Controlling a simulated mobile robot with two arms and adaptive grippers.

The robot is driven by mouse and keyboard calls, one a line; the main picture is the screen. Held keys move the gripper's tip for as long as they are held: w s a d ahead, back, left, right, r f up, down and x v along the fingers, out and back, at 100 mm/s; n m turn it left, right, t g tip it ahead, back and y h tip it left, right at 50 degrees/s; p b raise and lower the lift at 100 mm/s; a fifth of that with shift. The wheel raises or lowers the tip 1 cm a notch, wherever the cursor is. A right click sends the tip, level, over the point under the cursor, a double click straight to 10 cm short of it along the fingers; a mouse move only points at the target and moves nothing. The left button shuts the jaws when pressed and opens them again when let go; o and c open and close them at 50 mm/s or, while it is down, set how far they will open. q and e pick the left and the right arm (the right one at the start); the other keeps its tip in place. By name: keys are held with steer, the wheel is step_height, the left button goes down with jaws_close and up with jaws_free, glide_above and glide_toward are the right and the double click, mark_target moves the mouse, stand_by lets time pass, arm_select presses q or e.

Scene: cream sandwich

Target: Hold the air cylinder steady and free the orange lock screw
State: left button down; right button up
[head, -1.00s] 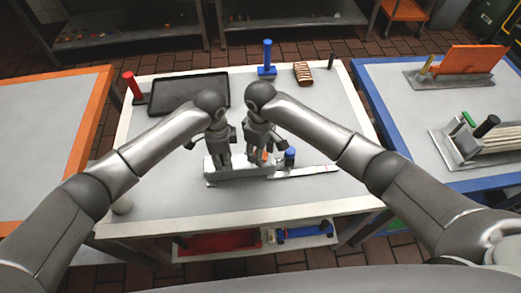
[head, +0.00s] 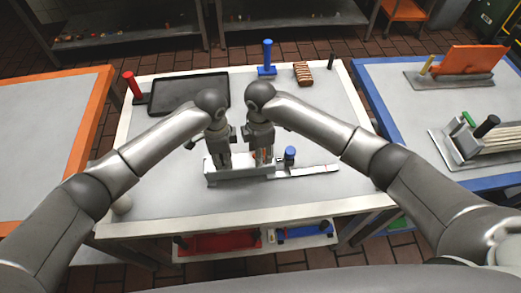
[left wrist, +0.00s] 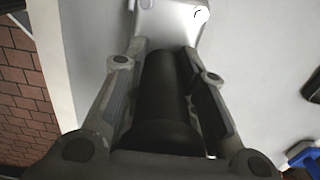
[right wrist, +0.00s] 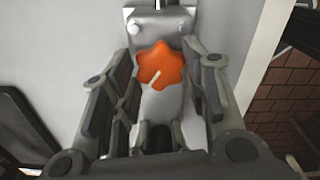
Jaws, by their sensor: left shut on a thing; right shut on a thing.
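A grey metal fixture (head: 240,172) lies on the white-edged table in the head view, with a flat bar reaching right. My left gripper (head: 223,162) is shut on the dark air cylinder (left wrist: 163,85), whose black round body lies between the fingers in the left wrist view. My right gripper (head: 262,158) is beside it, at the fixture's right part. In the right wrist view the orange lock screw (right wrist: 161,66), a lobed knob with a pale mark, lies between its fingers against a metal block. The fingers hide most of both parts in the head view.
A blue-topped post (head: 290,153) stands just right of my right gripper. A dark tray (head: 188,93), a red post (head: 133,86), a blue stand (head: 267,60) and a brown striped block (head: 303,73) stand farther back. The table's front strip is clear.

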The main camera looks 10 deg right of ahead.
steer(key=n, duration=0.4)
steer(key=shift+n, duration=0.4)
steer(key=n, duration=0.3)
steer(key=shift+n, duration=0.3)
steer(key=n, duration=0.4)
steer(key=shift+w, duration=0.1)
steer(key=n, duration=0.4)
steer(key=shift+n, duration=0.4)
steer(key=o, duration=1)
